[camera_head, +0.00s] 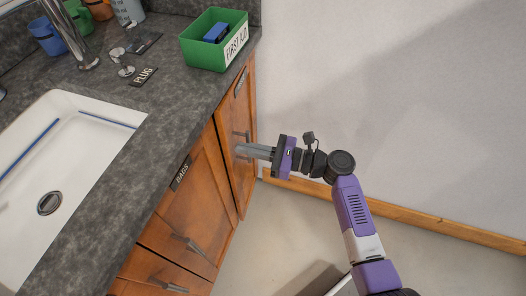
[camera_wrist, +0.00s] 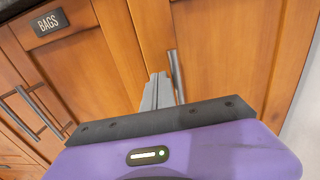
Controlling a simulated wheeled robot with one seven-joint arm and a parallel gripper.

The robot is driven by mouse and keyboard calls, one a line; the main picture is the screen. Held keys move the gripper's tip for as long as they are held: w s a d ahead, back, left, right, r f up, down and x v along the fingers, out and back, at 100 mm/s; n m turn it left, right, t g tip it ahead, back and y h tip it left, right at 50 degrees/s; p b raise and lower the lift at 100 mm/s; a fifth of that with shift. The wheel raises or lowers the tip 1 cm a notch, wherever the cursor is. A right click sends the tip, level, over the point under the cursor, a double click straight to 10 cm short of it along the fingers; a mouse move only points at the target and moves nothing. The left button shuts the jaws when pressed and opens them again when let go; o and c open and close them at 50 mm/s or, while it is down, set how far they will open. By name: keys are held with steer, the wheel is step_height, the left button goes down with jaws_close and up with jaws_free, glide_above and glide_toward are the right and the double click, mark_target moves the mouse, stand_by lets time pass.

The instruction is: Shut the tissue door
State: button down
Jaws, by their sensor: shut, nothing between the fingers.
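The tissue door seems to be the wooden cabinet door (camera_head: 240,110) at the far right end of the counter. A dark label (camera_head: 241,82) sits near its top, too slanted to read. The door (camera_wrist: 215,50) also fills the right of the wrist view, with a grey bar handle (camera_wrist: 176,75). It looks nearly flush with the cabinet front; I cannot tell if a small gap is left. My gripper (camera_head: 241,149) is shut and empty, its fingers pointing at the door just below the handle. In the wrist view, the fingertips (camera_wrist: 158,80) are just left of the handle, contact unclear.
The BAGS door (camera_head: 185,215) is left of it, its label (camera_wrist: 50,22) clear in the wrist view. A green first aid box (camera_head: 215,42) stands on the counter above. A white sink (camera_head: 95,115) is at left. Bare floor and a white wall (camera_head: 400,90) lie right.

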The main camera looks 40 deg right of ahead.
steer(key=shift+w+a, duration=0.4)
steer(key=shift+w, duration=0.1)
